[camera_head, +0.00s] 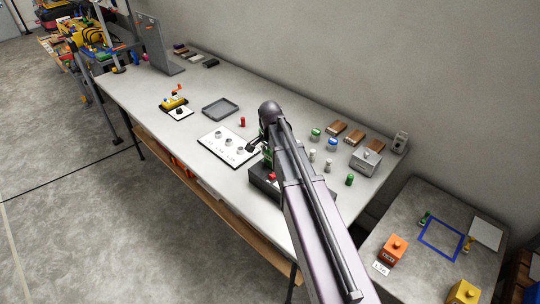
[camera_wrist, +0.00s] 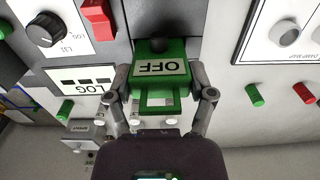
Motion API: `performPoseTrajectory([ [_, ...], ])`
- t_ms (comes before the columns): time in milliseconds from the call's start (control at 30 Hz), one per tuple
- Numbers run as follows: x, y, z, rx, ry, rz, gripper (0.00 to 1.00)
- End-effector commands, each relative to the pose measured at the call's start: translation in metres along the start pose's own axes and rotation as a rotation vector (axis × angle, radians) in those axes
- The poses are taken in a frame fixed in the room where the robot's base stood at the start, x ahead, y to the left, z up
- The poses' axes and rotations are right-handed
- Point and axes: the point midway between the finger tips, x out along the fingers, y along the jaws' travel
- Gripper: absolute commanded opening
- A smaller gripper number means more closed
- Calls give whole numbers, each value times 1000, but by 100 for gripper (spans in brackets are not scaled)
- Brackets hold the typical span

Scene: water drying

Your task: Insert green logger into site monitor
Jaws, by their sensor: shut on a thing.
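In the wrist view, the green logger (camera_wrist: 160,48) is a green block with a white label reading "OFF", seen upside down. My gripper (camera_wrist: 163,97) is shut on it, one finger at each side. The logger's far end overlaps a dark grey housing (camera_wrist: 193,14), which appears to be the site monitor. In the head view, that dark box (camera_head: 258,189) with a red part sits near the table's front edge, partly behind my arm. My gripper (camera_head: 266,148) is over its back side. I cannot tell how deep the logger sits, or whether it touches the box.
A white board with knobs (camera_head: 216,150) lies left of the box. A grey tray (camera_head: 221,107) and small red (camera_head: 242,121) and green (camera_head: 349,180) cylinders stand on the bench. In the wrist view, a panel marked "LOG" (camera_wrist: 88,78) and a black knob (camera_wrist: 42,30) are at left.

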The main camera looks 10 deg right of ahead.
Motion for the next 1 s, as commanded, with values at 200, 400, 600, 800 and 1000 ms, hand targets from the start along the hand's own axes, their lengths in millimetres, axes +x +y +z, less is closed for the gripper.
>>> performPoseTrajectory([
  [200,1,0,0,0,0,0,21],
  [400,0,0,0,0,0,0,21],
  [600,0,0,0,0,0,0,100],
  [800,0,0,0,0,0,0,100],
  [1000,0,0,0,0,0,0,100],
])
